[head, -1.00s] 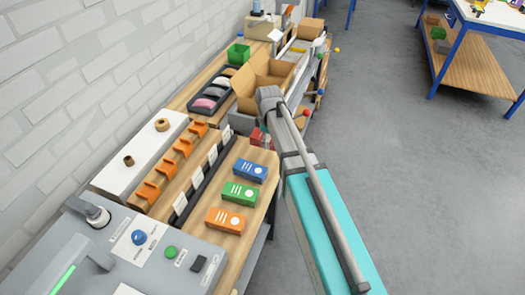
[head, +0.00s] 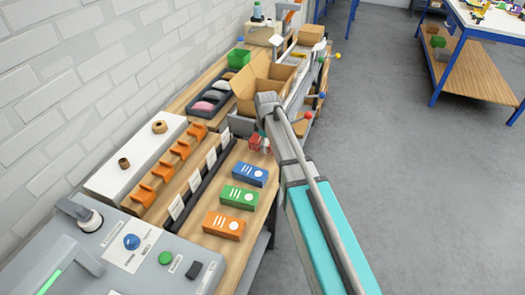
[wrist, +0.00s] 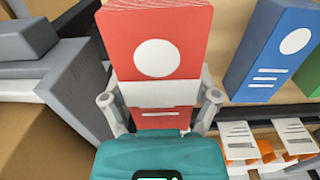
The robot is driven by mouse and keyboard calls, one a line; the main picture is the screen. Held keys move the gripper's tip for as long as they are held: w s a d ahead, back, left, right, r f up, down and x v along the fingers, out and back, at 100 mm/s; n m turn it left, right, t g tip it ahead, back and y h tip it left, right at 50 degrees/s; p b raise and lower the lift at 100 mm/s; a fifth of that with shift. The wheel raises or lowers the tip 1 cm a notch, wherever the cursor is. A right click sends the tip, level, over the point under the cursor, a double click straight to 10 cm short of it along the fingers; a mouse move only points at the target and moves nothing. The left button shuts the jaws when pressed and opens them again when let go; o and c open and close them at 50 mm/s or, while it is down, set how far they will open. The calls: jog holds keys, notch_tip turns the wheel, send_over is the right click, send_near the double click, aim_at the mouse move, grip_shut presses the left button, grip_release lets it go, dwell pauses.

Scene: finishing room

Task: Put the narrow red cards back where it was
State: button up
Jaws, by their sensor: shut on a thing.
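The narrow red cards are a red pack (wrist: 158,45) with a white circle and a white band, upright in the wrist view. My gripper (wrist: 160,98) has one finger on each side of the pack and is shut on it. In the head view the red pack (head: 256,143) shows small beside my arm, beyond the blue pack (head: 246,174). My arm partly hides it there. The blue pack also shows at the right of the wrist view (wrist: 280,48). Whether the red pack touches the bench cannot be told.
Green (head: 239,197) and orange (head: 224,225) packs stand in a row on the wooden bench, nearer than the blue one. An open cardboard box (head: 262,78) stands beyond the red pack. Orange holders (head: 162,171) line the wall side. Floor is clear on the right.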

jog(key=shift+w+a+f+b, duration=0.1)
jog(key=shift+w+f+b, duration=0.4)
jog(key=shift+f+b, duration=0.25)
jog(key=shift+s+f+b, duration=0.1)
jog(key=shift+f+b, duration=1.15)
jog(key=shift+f, duration=0.15)
jog(key=o, duration=1.1)
jog(key=shift+o, duration=0.2)
jog(key=shift+r, duration=0.25)
notch_tip(320, 180, up, 12)
jog(key=p, duration=1.2)
